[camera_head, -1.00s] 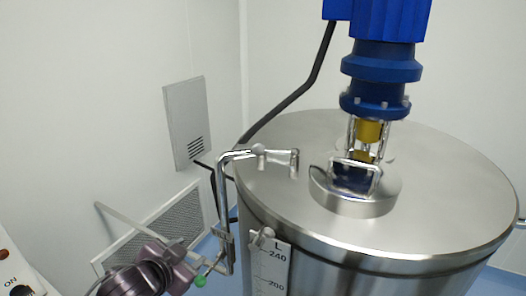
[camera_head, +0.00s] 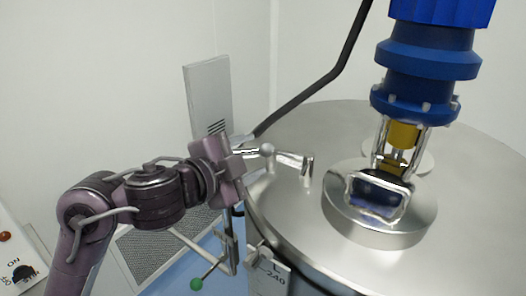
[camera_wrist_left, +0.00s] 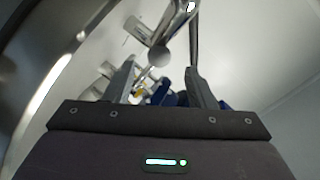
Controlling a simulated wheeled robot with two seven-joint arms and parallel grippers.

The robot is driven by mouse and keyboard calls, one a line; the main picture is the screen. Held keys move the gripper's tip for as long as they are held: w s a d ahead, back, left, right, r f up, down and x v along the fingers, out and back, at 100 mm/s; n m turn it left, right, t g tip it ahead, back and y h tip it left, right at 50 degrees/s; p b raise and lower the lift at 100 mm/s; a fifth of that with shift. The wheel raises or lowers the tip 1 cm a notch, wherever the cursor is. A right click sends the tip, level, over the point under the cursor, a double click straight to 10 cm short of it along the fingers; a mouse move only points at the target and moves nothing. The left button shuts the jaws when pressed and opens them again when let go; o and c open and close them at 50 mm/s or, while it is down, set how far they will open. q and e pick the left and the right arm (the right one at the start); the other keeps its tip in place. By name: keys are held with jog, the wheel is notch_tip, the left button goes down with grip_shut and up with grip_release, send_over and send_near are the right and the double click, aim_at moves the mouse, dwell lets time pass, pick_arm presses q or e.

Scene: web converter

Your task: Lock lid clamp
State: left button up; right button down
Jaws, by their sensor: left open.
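The metal lid clamp (camera_head: 290,160) has a bent rod, a round ball joint and a short crossbar, which reaches over the rim of the steel lid (camera_head: 330,125). My left gripper (camera_head: 250,162) is at the near left end of the clamp, level with its ball, and partly hides the bent rod. In the left wrist view its two fingers (camera_wrist_left: 160,88) are open, with nothing held between them. There the clamp (camera_wrist_left: 172,28) and its ball lie just beyond the fingertips. I cannot tell whether a finger touches the rod. My right gripper is in neither view.
A blue motor (camera_head: 420,75) on a round flange (camera_head: 380,228) stands on the lid. A wall panel (camera_head: 208,100) and a floor-level vent grille (camera_head: 160,245) are at the left.

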aim_at(262, 152)
pick_arm(q)
jog(key=x, duration=0.4)
jog(key=shift+w+f, duration=0.1)
jog(key=shift+f, duration=0.05)
jog(key=shift+w+d, duration=0.2)
jog(key=shift+w, duration=0.05)
jog(key=shift+s+a, duration=0.1)
jog(key=shift+s, duration=0.05)
jog(key=c, duration=0.9)
grip_shut()
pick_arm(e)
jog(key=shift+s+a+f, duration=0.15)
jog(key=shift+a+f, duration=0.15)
